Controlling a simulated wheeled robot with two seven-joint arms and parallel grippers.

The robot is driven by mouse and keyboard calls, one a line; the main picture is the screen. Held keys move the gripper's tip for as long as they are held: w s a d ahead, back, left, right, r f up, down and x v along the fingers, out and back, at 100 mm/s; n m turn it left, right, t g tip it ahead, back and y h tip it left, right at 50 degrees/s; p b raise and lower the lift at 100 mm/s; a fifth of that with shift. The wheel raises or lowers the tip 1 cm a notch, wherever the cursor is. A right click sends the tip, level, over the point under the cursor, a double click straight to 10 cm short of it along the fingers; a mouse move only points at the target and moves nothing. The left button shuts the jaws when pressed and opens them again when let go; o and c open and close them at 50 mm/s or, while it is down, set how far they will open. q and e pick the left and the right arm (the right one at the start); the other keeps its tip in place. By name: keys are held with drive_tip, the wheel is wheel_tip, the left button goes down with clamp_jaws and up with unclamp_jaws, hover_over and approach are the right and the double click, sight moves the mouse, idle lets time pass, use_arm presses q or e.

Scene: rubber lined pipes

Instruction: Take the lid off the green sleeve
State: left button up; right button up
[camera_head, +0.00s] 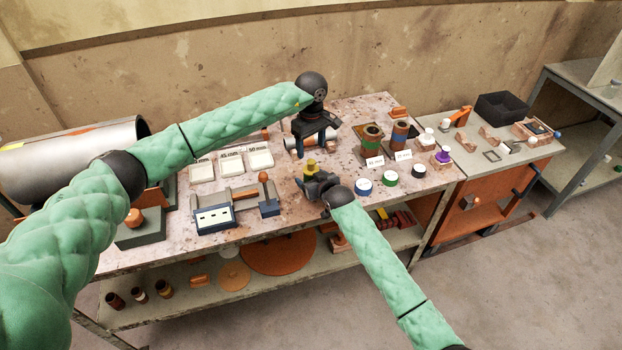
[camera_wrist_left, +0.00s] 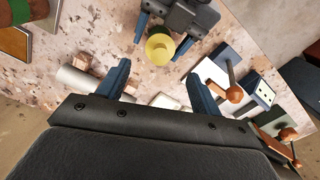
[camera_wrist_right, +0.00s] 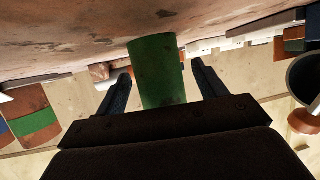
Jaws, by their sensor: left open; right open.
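The green sleeve (camera_wrist_right: 157,70) shows in the right wrist view between the fingers of my right gripper (camera_wrist_right: 160,85), which are apart with gaps on both sides. The yellow lid (camera_wrist_left: 158,48) shows from above in the left wrist view, between the right gripper's blue fingers. It also shows in the head view (camera_head: 310,165), where the sleeve below it is mostly hidden. My right gripper (camera_head: 312,182) is open at the table's front part. My left gripper (camera_head: 315,128) is open and empty, behind and above the lid, pointing down over the table.
Brown sleeves (camera_head: 400,135) stand behind label cards to the right. A grey-blue fixture (camera_head: 215,218) stands left of my right gripper. A light pipe (camera_wrist_left: 78,82) lies under my left gripper.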

sight(311, 161)
drive_tip(key=shift+c, duration=0.4)
use_arm(q)
drive_tip(key=shift+c, duration=0.4)
use_arm(e)
drive_tip(key=c, duration=1.4)
use_arm(q)
drive_tip(key=shift+r, duration=0.1)
drive_tip(key=c, duration=0.3)
wheel_tip(311, 161, up, 4)
drive_tip(key=r+n, duration=0.1)
drive_tip(key=n, duration=0.4)
wheel_tip(311, 161, down, 13)
drive_tip(key=n, duration=0.2)
drive_tip(key=shift+r+n, duration=0.2)
drive_tip(key=shift+n, duration=0.1)
